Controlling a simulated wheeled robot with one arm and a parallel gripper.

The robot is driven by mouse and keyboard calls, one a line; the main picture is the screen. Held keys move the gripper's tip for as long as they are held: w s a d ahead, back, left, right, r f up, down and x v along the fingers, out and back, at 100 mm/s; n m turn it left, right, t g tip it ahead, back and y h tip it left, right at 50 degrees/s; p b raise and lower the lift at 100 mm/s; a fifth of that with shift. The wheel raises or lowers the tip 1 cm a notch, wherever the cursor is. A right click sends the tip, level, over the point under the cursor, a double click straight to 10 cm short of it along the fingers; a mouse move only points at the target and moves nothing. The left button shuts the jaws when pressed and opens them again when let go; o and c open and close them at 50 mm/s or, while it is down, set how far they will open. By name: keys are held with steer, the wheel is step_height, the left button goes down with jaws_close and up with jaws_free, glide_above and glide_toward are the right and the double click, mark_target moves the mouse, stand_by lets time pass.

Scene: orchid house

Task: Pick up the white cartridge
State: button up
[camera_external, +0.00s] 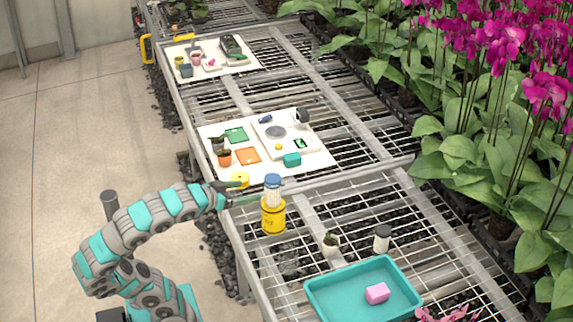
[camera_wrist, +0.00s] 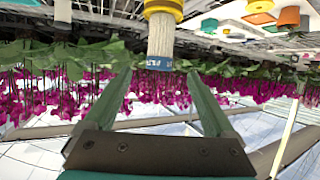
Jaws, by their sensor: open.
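The white cartridge (camera_external: 273,197) has a blue top and stands upright in a yellow holder (camera_external: 273,217) on the near mesh bench. In the wrist view, which is upside down, the white cartridge (camera_wrist: 161,37) hangs from the yellow holder (camera_wrist: 163,8) at the top, with its blue end (camera_wrist: 158,63) lowest. My gripper (camera_external: 238,200) is just left of the cartridge in the external view. In the wrist view my gripper (camera_wrist: 159,76) is open and empty, its fingers spread to either side of the cartridge's line. The cartridge appears to be ahead of the fingertips.
A teal tray (camera_external: 320,300) with a pink block (camera_external: 377,293) lies at the near right. A small potted plant (camera_external: 330,243) and a dark-lidded jar (camera_external: 382,238) stand behind it. A yellow round item (camera_external: 240,179) and a white board (camera_external: 315,163) with several items lie beyond the gripper.

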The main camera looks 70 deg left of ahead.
step_height(320, 180, up, 4)
steer(key=m+h+p, duration=0.2)
steer(key=m+h, duration=0.3)
steer(key=h, duration=0.1)
glide_above(376, 238)
steer(key=s, duration=0.5)
steer(key=shift+t, duration=0.4)
step_height(376, 238, down, 16)
steer(key=shift+d+f, duration=0.15)
steer(key=p+x, duration=0.1)
steer(key=x, duration=0.5)
steer(key=shift+w+a+f, duration=0.2)
steer(key=shift+w+a, duration=0.05)
steer(key=shift+w, duration=0.05)
steer(key=shift+w+f, duration=0.15)
steer(key=shift+w, duration=0.4)
jaws_close()
